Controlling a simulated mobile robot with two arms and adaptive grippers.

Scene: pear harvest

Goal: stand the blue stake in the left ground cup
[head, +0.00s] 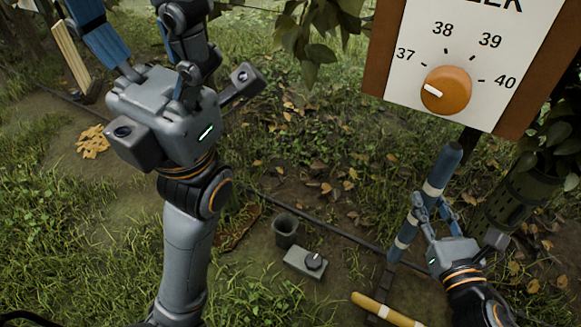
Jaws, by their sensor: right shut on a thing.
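The blue stake (404,236) has white bands and leans up to the right in the head view. My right gripper (432,208) is shut around its middle. The stake's lower end is near a dark strip on the ground; I cannot tell whether it touches. A dark, open-topped ground cup (285,232) stands left of the stake, apart from it, and looks empty, though its inside is dark. My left gripper (140,22) is at the upper left, its fingers spread wide and nothing seen between them. Its fingertips are near or past the top edge.
A grey box with a black knob (306,262) sits beside the cup. A yellow stake (385,309) lies at the bottom. A sign with an orange dial (446,90) stands upper right, above a dark slotted cylinder (515,200). A dark hose crosses the leafy ground.

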